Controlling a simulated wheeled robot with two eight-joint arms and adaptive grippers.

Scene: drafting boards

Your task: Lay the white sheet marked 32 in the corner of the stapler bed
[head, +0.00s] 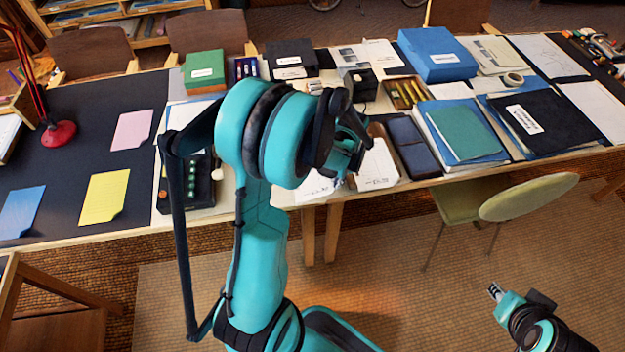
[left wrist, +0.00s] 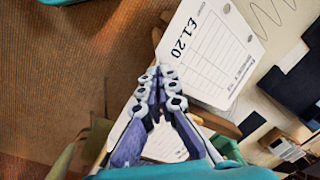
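My left gripper (head: 350,165) is low over the table's front edge. In the left wrist view its fingertips (left wrist: 158,78) meet and look shut. A white sheet printed "£1.20" (left wrist: 215,60), with ruled lines and punched holes, lies beside the tips; it seems to be the sheet right of the gripper in the head view (head: 378,168). Another white sheet (head: 313,187) reaches the front edge, partly behind my gripper. I cannot tell whether paper is pinched. No 32 is readable, and I cannot make out the stapler bed for certain. My right gripper (head: 495,290) is over the floor, too small to judge.
A dark blue case (head: 410,140) and a teal folder (head: 465,130) lie to the right. A black tray (head: 190,185) is left of my arm. Yellow (head: 104,197) and pink (head: 132,130) sheets lie farther left. A green chair (head: 525,197) stands at the front right.

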